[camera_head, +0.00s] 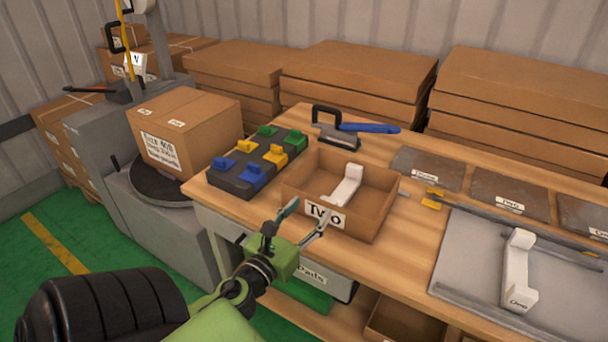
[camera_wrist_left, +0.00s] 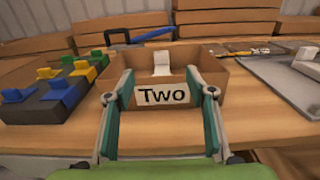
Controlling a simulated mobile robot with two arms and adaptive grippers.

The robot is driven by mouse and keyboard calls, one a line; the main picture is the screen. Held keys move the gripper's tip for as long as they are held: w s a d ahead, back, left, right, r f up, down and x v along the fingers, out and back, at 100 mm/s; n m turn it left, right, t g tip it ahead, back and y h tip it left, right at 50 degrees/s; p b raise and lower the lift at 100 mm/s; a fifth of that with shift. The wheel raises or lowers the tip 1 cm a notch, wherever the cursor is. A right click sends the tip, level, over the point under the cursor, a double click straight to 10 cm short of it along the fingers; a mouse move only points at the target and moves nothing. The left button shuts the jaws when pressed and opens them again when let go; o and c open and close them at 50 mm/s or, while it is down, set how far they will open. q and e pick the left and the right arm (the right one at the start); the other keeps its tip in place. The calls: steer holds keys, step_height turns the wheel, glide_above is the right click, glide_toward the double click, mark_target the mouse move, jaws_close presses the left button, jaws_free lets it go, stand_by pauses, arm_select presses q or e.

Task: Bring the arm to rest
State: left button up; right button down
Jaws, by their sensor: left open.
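My left gripper (camera_head: 304,220) is open and empty. Its fingers are spread in front of the near wall of an open cardboard box (camera_head: 378,205) labelled "Two". In the left wrist view the two fingers (camera_wrist_left: 161,115) frame the "Two" label on the box (camera_wrist_left: 215,75). I cannot tell whether the fingertips touch the box. A white part (camera_head: 345,187) lies inside the box, leaning up toward the far wall; it also shows in the left wrist view (camera_wrist_left: 162,63). My right gripper is not in view.
A dark block with coloured clips (camera_head: 240,185) stands left of the box. A grey tray (camera_head: 460,265) holding another white part (camera_head: 518,270) lies at right. Bare wooden tabletop (camera_head: 345,255) lies in front of the box.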

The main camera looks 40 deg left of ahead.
arm_select(q)
steer(key=shift+v, duration=0.75)
steer(key=shift+a, duration=0.1)
